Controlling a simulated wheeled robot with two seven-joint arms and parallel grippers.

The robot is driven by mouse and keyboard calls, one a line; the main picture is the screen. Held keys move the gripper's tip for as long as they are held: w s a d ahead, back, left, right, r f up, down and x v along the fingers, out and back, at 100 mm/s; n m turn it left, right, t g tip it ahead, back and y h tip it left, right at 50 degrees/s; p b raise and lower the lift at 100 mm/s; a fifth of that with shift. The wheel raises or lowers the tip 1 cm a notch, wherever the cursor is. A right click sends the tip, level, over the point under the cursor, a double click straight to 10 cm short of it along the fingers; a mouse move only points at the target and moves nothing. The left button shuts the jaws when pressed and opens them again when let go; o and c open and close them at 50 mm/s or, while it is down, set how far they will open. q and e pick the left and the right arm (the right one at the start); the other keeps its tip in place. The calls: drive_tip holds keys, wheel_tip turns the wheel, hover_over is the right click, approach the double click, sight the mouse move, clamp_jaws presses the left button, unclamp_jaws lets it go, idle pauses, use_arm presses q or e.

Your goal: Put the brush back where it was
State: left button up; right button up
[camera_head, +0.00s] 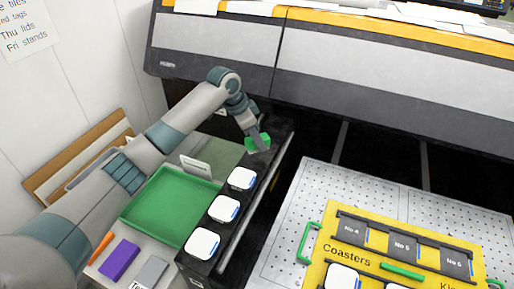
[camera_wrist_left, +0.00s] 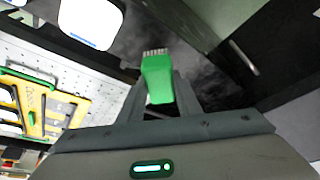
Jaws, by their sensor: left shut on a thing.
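The brush is green with a row of pale bristles at its end. In the left wrist view the brush (camera_wrist_left: 157,76) sits between the fingers of my left gripper (camera_wrist_left: 160,95), which is shut on it, bristles pointing away from me. In the head view my left gripper (camera_head: 257,142) is over the far end of a long black rack (camera_head: 276,172), and green parts of the brush (camera_head: 251,147) show beside the fingers. I cannot tell whether the brush touches the rack. My right gripper is not in view.
Three white square pieces with blue edges (camera_head: 223,208) stand along the rack. Left of it are a green tray (camera_head: 160,208), a small white card (camera_head: 196,167), a purple block (camera_head: 119,260) and a grey block (camera_head: 149,273). A yellow "Coasters" board (camera_head: 333,238) lies right. A large printer (camera_head: 345,60) stands behind.

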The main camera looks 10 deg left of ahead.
sight(257, 148)
use_arm(q)
wheel_tip(257, 148, down, 3)
drive_tip(key=shift+f+p, duration=0.2)
drive_tip(key=shift+p, duration=0.6)
drive_tip(key=shift+f, duration=0.2)
drive_tip(key=shift+f, duration=0.15)
drive_tip(key=o, duration=0.9)
drive_tip(key=shift+o, duration=0.2)
